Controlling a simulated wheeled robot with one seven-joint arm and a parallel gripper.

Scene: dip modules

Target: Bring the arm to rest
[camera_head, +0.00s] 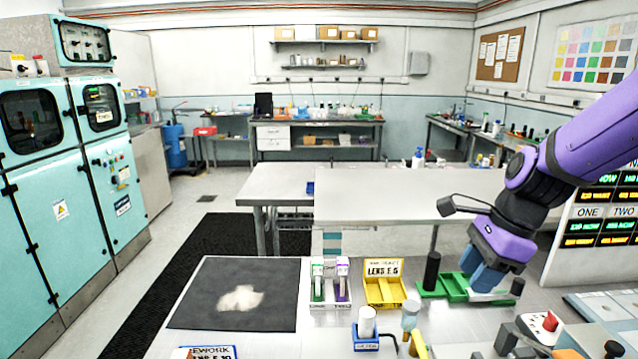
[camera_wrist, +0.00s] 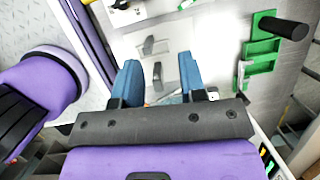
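My arm is purple and comes in from the upper right in the head view. My gripper (camera_head: 483,274) has blue fingers and points down above the right part of the bench. In the wrist view the fingers of my gripper (camera_wrist: 160,78) stand apart with nothing held between them. A green tray (camera_head: 454,287) lies below and beside the fingers in the head view; the fingers hide part of it. In the wrist view the green tray (camera_wrist: 262,54) is at the upper right, clear of the fingers.
A black upright cylinder (camera_head: 432,271) stands by the green tray. A yellow bin (camera_head: 384,290), a rack with tubes (camera_head: 330,284) and a dark mat (camera_head: 239,293) are further left. A device with a red button (camera_head: 541,327) is at the front right. A long bench (camera_head: 400,192) stands behind.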

